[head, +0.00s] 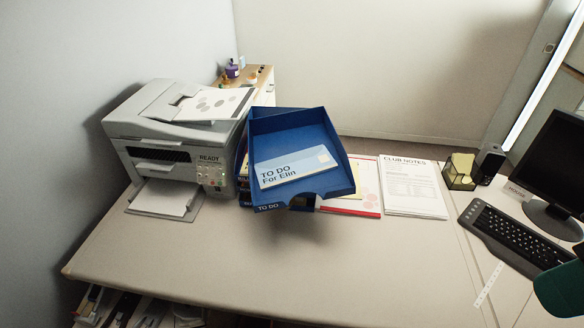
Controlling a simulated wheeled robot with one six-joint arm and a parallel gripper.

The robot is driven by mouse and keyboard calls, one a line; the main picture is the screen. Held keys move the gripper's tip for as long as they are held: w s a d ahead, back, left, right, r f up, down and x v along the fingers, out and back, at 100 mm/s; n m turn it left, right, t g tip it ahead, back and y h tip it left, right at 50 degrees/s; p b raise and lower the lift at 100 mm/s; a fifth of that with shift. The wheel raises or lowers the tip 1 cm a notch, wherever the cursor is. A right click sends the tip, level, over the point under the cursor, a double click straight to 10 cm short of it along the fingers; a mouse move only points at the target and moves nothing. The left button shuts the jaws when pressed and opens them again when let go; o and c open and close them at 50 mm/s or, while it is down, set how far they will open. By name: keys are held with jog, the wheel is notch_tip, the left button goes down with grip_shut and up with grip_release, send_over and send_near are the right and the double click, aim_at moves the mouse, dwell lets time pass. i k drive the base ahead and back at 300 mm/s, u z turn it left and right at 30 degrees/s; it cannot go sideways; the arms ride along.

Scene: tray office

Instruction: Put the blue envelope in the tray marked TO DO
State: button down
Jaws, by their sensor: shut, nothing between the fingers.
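A dark gap shows under the upper tray's front edge. My gripper is not in view.
A grey printer (170,140) stands left of the trays. Papers (412,187) lie to their right. A green rounded thing (560,290) is at lower right. The desk's front is clear.

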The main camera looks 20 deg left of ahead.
aim_at(279, 172)
jog(key=u, duration=0.5)
jog(key=k, duration=1.05)
jog(key=z, duration=0.3)
jog(key=i, duration=1.25)
jog(key=u, duration=0.7)
jog(key=i, duration=0.25)
jog(key=u, duration=0.35)
